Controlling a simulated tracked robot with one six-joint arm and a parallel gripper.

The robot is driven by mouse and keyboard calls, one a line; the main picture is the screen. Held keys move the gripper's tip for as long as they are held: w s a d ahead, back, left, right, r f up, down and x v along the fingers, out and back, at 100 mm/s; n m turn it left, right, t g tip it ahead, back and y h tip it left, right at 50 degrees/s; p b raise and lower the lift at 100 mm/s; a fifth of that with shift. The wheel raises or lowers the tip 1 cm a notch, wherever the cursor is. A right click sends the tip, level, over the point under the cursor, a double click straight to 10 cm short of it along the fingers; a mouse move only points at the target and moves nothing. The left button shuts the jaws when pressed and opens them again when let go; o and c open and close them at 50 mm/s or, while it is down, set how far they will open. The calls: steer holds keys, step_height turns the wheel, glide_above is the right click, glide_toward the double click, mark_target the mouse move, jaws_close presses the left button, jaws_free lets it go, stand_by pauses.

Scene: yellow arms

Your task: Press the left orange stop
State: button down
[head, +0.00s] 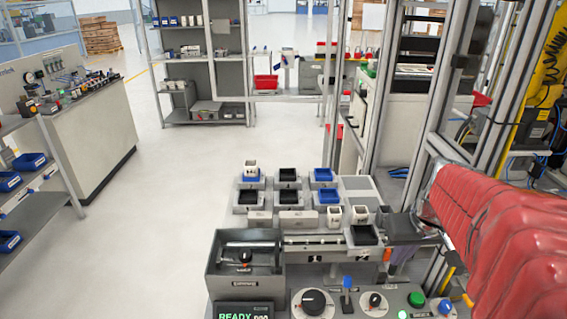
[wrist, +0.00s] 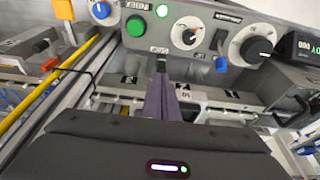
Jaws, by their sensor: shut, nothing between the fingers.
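A small orange stop (head: 387,255) shows at the right end of the rail in the head view, close beside my gripper (head: 394,265). In the wrist view, an orange piece (wrist: 48,65) sits at the left, apart from my fingers. No second orange stop is clear in the head view. In the wrist view my gripper (wrist: 161,66) is shut and empty, its fingers pointing toward the control panel.
The control panel carries a green button (head: 416,299), a blue button (head: 445,306), a black knob (head: 313,301) and a blue lever (head: 347,283). A grey open box (head: 232,262) stands left of the rail. Several small bins and cups stand behind. An upright metal frame (head: 385,100) rises near my arm.

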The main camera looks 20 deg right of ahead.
mark_target(395, 269)
steer(key=shift+f, duration=0.45)
steer(key=shift+f, duration=0.1)
step_height(395, 269, down, 2)
steer(key=shift+f, duration=0.2)
steer(key=shift+s+f, duration=0.1)
steer(key=shift+f, duration=0.05)
steer(key=shift+a, duration=0.1)
steer(key=shift+s+r, duration=0.1)
steer(key=shift+r, duration=0.45)
steer(key=v, duration=0.6)
steer(key=shift+r, duration=0.35)
